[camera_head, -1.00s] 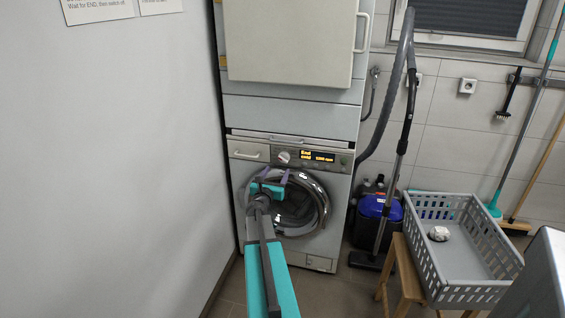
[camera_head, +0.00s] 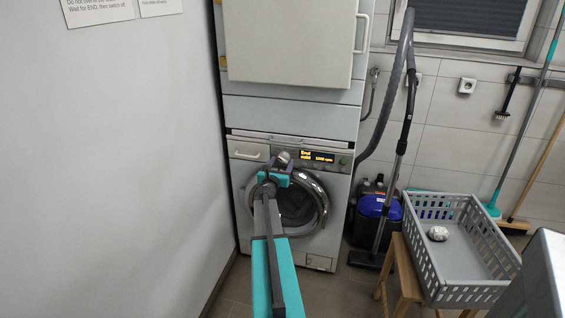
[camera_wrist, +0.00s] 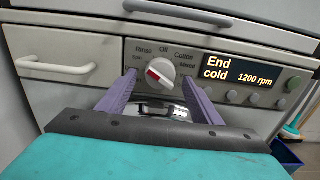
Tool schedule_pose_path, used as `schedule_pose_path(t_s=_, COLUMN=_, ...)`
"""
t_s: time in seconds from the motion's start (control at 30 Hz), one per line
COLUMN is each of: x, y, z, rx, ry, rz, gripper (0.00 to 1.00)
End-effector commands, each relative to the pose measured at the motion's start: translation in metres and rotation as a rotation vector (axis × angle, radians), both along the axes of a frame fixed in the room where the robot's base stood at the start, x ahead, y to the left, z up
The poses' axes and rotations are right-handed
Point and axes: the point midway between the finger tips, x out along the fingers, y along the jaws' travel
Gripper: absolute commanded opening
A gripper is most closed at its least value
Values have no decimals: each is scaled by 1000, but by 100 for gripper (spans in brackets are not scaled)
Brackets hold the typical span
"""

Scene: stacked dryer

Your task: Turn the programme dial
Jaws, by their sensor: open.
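The programme dial (camera_wrist: 160,72) is a round white knob with a red mark on the washing machine's front panel. In the wrist view my gripper (camera_wrist: 165,82) is open, with one purple finger on each side of the dial. I cannot tell whether the fingers touch it. In the head view my gripper (camera_head: 280,162) is at the panel and partly covers the dial. The display (camera_wrist: 240,70) right of the dial reads "End cold 1200 rpm".
The washer's round door (camera_head: 312,200) lies below the panel. A drawer handle (camera_wrist: 56,67) is left of the dial, and several buttons (camera_wrist: 255,100) are below the display. A dryer (camera_head: 290,45) sits above. A vacuum cleaner (camera_head: 376,207) and a grey basket (camera_head: 425,270) stand to the right.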

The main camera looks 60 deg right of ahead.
Motion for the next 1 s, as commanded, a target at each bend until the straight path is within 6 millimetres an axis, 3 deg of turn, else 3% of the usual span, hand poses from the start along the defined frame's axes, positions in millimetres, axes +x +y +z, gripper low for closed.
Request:
schedule_pose_path(t_s=0.2, x=4, y=-11, z=0, rx=0, ry=1, rz=0, gripper=59)
schedule_pose_path(t_s=0.57, x=3, y=-12, z=0, rx=0, ry=0, rz=0, gripper=59)
schedule_pose_path(t_s=0.8, x=3, y=-12, z=0, rx=0, ry=0, rz=0, gripper=20)
schedule_pose_path(t_s=1.0, x=3, y=-12, z=0, rx=1, ry=-3, rz=0, gripper=18)
